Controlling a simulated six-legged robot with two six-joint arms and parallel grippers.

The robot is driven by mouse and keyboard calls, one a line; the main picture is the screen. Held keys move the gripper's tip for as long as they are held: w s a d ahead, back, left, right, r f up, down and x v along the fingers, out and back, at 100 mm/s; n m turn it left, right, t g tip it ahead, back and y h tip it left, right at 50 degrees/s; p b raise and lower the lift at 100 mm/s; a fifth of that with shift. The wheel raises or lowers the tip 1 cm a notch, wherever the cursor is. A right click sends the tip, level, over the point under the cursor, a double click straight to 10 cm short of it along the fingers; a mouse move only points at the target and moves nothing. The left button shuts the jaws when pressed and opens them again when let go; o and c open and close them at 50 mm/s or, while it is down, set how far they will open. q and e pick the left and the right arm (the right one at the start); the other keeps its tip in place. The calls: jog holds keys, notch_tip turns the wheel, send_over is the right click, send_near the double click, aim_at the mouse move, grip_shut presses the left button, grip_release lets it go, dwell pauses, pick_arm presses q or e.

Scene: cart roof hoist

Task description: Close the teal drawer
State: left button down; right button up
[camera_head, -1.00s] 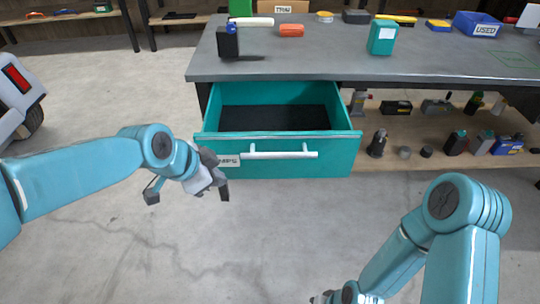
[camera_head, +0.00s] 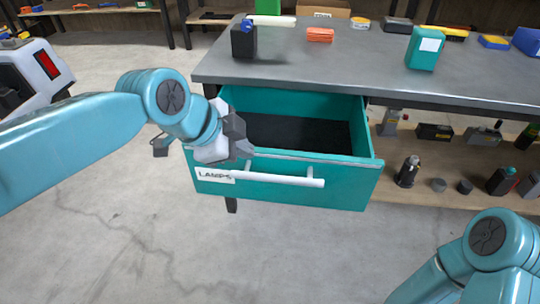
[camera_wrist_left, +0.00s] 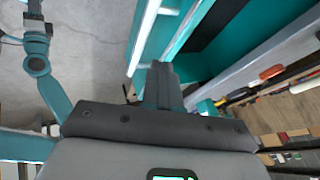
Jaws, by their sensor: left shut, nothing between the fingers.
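The teal drawer (camera_head: 345,195) under the grey bench is pulled out, and its dark floor shows empty. Its front carries a white bar handle (camera_head: 285,180) and a label reading LAMPS (camera_head: 214,176). My left gripper (camera_head: 246,152) is shut and empty, at the left part of the drawer front's top edge, above the handle's left end. I cannot tell whether it touches the front. In the left wrist view the shut fingers (camera_wrist_left: 162,85) point at the teal drawer (camera_wrist_left: 205,25), with the pale handle (camera_wrist_left: 145,35) to their left. My right gripper is out of view.
The bench top (camera_head: 330,70) holds a black box (camera_head: 244,42), an orange block (camera_head: 320,35) and a teal canister (camera_head: 425,48). A lower wooden shelf (camera_head: 450,190) right of the drawer holds several bottles and tools. Floor before the drawer is clear.

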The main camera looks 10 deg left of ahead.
pick_arm(q)
jog(key=b, duration=0.3)
send_near(274, 167)
jog(key=x, duration=0.3)
jog(key=shift+s+f, duration=0.1)
jog(key=shift+f, duration=0.25)
jog(key=shift+w+d+f, duration=0.4)
jog(key=shift+f, duration=0.1)
jog(key=shift+w, duration=0.15)
